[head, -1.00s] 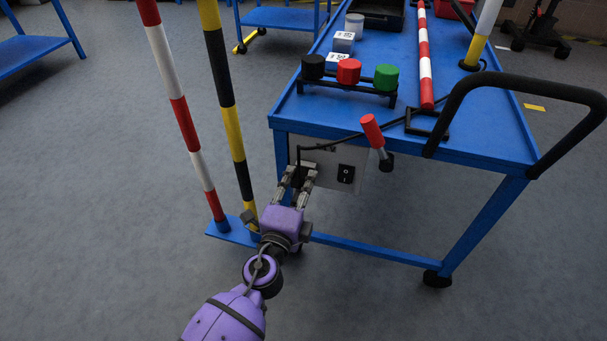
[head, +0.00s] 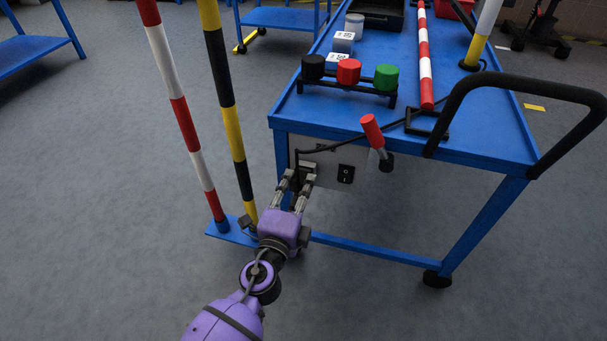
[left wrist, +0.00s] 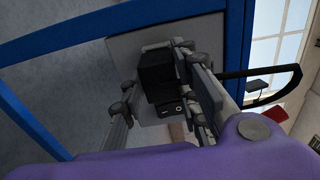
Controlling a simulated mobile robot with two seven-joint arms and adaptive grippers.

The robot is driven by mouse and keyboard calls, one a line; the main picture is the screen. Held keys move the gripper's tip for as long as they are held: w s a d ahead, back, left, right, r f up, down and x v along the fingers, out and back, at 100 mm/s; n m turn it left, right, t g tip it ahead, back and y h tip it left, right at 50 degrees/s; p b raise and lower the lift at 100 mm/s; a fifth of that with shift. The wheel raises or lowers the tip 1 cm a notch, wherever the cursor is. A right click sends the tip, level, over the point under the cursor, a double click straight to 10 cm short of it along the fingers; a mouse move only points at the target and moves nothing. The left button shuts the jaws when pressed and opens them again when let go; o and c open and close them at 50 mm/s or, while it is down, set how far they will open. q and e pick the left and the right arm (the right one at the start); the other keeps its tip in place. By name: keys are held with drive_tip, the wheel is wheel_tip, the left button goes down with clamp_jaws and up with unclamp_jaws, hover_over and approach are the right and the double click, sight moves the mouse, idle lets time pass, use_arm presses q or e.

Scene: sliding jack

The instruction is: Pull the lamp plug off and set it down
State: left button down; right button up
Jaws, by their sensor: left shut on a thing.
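The lamp plug is a black block, best seen in the left wrist view (left wrist: 157,75), in front of a grey panel (left wrist: 122,48). In the head view the panel (head: 328,164) hangs under the near edge of the blue cart, and a black cable runs from the plug's place up to the right. My left gripper (head: 297,181) is shut on the plug, with one finger on each side; its fingers also show in the left wrist view (left wrist: 160,98). The fingers mostly hide the plug in the head view. I cannot tell whether it is clear of the socket. My right gripper is out of view.
A switch (head: 346,173) sits on the panel, with a red-handled lever (head: 373,132) beside it. The blue cart top (head: 470,140) holds black, red and green knobs on a rack. Striped poles (head: 181,110) stand close left of my arm.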

use_arm(q)
drive_tip(key=shift+s, duration=0.1)
drive_tip(key=shift+v, duration=1.3)
drive_tip(key=shift+a, duration=0.1)
